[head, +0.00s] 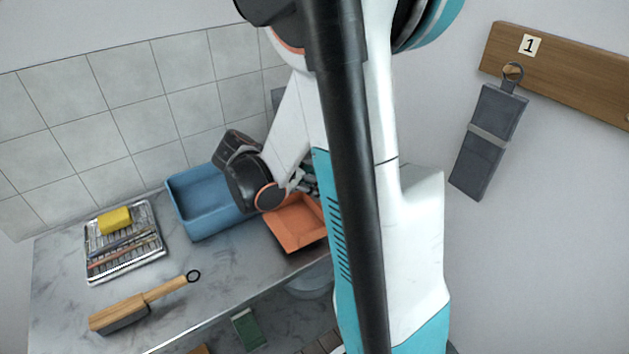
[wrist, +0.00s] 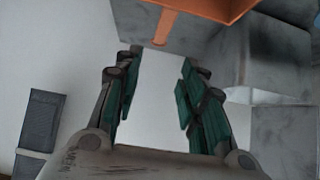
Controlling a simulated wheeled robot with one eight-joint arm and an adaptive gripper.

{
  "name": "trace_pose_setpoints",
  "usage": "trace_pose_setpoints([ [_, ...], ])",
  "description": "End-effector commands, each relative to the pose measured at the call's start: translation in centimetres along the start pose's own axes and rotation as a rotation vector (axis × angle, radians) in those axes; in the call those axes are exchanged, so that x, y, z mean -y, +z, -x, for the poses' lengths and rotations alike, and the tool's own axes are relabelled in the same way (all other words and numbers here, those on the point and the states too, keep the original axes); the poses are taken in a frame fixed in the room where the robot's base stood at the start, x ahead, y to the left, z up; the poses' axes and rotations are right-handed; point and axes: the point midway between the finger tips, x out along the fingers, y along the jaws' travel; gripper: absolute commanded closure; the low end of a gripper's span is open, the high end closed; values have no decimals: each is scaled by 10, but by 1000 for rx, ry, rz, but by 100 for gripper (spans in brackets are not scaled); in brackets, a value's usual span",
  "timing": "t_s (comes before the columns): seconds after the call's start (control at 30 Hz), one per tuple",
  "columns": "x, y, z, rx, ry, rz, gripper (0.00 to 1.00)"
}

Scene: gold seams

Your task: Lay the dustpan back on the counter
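The orange dustpan (head: 297,226) lies on the marble counter (head: 215,262) near its right end, beside the blue bin. In the wrist view the dustpan (wrist: 208,8) shows at the top, with its narrow handle (wrist: 168,25) pointing toward my gripper. My gripper (wrist: 159,62) is open, its green-padded fingers apart with nothing between them. The handle end is just beyond the fingertips, apart from them. In the head view my arm hides most of the fingers and the handle.
A blue bin (head: 203,214) stands left of the dustpan. A wire rack (head: 122,262) with a yellow sponge (head: 115,221) and a wooden-handled brush (head: 140,304) lie farther left. A grey item (head: 487,142) hangs from a wooden rail (head: 570,75) on the right wall. A tiled wall backs the counter.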

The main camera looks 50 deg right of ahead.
Motion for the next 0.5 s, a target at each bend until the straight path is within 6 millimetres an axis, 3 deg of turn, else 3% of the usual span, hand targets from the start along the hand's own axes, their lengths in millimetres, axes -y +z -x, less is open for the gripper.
trace_pose_setpoints([
  [0.27, 0, -3, 3, 0, 0, 0, 63],
  [0.5, 1, -4, 43, 0, -4, 4, 63],
])
